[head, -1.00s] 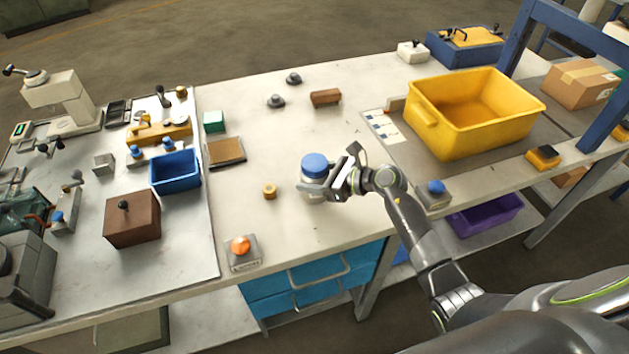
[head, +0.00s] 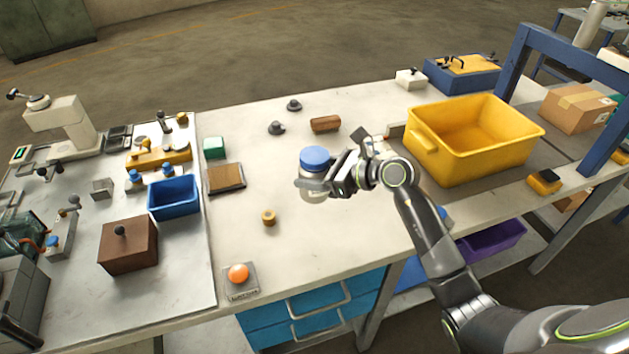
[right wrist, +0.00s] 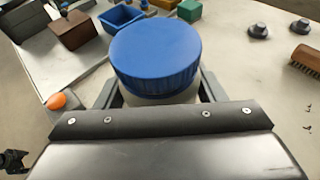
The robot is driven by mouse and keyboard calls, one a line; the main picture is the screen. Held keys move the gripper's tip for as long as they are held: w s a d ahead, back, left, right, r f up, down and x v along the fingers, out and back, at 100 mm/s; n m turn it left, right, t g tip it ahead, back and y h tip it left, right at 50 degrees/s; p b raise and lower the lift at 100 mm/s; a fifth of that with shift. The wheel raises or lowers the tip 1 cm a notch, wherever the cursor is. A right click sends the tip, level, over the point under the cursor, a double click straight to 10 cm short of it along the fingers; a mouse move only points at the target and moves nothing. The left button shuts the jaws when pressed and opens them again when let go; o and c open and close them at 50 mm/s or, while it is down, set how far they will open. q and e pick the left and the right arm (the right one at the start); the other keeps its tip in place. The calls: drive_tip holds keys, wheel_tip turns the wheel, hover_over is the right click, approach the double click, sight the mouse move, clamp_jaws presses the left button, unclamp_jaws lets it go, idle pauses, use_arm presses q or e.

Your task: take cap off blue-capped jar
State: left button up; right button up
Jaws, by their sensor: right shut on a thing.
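The jar (head: 313,190) has a pale body and a blue cap (head: 315,158), and it is roughly upright. My right gripper (head: 326,184) is shut on the jar's body below the cap and appears to hold it above the table. In the right wrist view the blue cap (right wrist: 155,52) is on the jar between the fingers, and most of the body is hidden. My left gripper is outside the head view. A dark part at the lower left of the right wrist view, probably my left gripper (right wrist: 14,161), is too small to read.
A yellow tub (head: 428,165) stands right of my right gripper. A small brass ring (head: 269,217), an orange button box (head: 240,278) and a brown brush (head: 325,123) are around the jar. A blue bin (head: 174,212) stands left. The table's middle is largely clear.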

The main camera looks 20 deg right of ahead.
drive_tip(key=o, duration=0.5)
drive_tip(key=c, duration=0.7)
